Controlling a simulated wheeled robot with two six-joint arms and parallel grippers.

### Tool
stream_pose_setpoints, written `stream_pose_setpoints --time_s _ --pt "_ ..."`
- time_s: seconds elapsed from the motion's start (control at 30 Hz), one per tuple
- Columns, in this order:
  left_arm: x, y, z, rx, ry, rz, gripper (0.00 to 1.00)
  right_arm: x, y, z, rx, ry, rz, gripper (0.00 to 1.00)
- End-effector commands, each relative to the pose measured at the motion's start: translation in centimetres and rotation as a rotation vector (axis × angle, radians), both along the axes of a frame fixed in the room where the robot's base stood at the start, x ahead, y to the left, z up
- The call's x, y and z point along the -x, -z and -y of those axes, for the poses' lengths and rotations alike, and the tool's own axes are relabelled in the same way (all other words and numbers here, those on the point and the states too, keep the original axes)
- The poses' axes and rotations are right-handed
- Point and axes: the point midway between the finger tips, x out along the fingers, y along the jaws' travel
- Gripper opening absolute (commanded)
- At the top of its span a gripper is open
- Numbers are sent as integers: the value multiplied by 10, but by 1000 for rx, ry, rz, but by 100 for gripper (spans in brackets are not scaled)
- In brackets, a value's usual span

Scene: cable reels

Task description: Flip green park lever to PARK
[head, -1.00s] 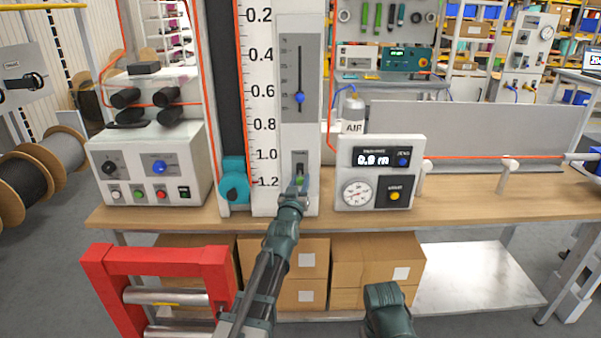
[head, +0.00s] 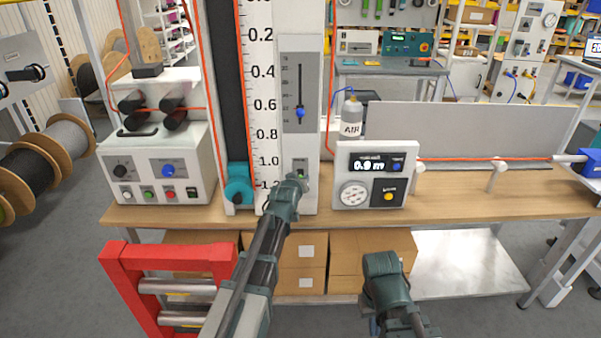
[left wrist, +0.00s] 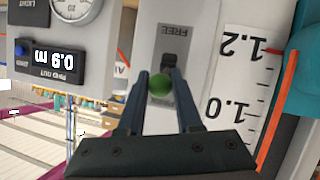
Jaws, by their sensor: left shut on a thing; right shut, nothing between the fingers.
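The green lever knob (left wrist: 162,87) stands out from a small grey lever plate with a dark slot on the tall white scale panel (head: 312,185). My left gripper (left wrist: 157,78) is shut on the knob, one finger on each side. In the head view my left gripper (head: 297,180) is at the foot of the panel and largely hides the knob and the lower part of the plate. I cannot tell the lever's exact position in its slot. My right gripper (head: 374,324) is low in front of the bench, away from the panel, shut and empty; its fingers are hard to make out.
A gauge box (head: 375,172) with a display stands right of the lever. A teal part (head: 238,185) sits left of it, beside the scale. A control box (head: 155,170) is further left.

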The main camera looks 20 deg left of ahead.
Motion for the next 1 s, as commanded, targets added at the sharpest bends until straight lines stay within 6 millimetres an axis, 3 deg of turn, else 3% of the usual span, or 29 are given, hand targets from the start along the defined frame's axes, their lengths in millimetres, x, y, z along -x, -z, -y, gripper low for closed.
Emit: stream_pose_setpoints --time_s 0.03,0.2,0.77,0.8,0.93,1.0 --pt "-3 -7 -1 4 0 -14 0 0 -10 0 0 0 0 0" --pt "-3 -7 -1 17 -1 -56 0 0 -18 0 0 0 0 0" --pt "-3 -5 -1 23 0 -79 0 0 -21 0 0 0 0 0" --pt "-3 -5 -1 23 0 -79 39 0 -21 0 0 0 0 0" --pt "-2 -5 -1 23 0 -80 62 0 -21 0 0 0 0 0" --pt "-2 -5 -1 23 0 -80 64 0 -21 0 0 0 0 0"
